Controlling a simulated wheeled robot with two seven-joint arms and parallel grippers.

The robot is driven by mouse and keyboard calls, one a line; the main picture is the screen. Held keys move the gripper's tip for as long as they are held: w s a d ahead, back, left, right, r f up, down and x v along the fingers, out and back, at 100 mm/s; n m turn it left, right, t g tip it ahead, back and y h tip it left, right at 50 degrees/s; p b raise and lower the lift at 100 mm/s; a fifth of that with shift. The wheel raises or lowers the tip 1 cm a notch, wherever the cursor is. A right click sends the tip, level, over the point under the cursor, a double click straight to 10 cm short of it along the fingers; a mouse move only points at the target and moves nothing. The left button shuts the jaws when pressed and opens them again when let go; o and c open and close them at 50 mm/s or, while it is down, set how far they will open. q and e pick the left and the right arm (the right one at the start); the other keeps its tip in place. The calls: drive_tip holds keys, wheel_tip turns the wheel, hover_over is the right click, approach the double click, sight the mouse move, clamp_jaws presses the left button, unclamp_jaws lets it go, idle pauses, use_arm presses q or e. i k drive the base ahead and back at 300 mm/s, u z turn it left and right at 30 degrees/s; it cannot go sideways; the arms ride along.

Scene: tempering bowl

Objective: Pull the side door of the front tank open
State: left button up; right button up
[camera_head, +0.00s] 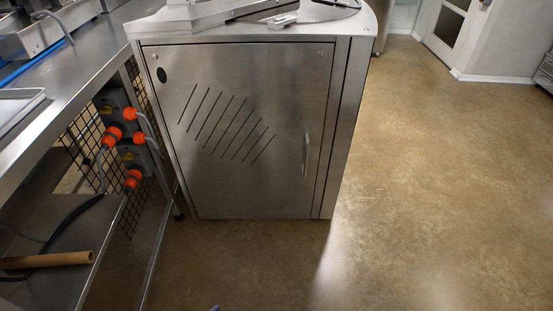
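The front tank (346,130) is a stainless steel cabinet in the middle of the head view. Its side door (230,185) faces me and looks shut, flush with the frame. The door has several slanted vent slots and a dark oval mark at its upper left. A slim vertical handle (306,154) is on the door's right side. Neither of my grippers can be made out. A tiny purple bit shows at the bottom edge, too small to identify.
A steel workbench (85,50) stands close on the left, with a lower shelf holding a brown tube (48,260) and a black cable. Orange plugs (112,137) and a wire mesh are beside the tank. The brown floor (430,190) in front and right is clear.

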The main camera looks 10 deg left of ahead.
sight(244, 120)
drive_tip(key=u, duration=0.75)
drive_tip(key=i, duration=1)
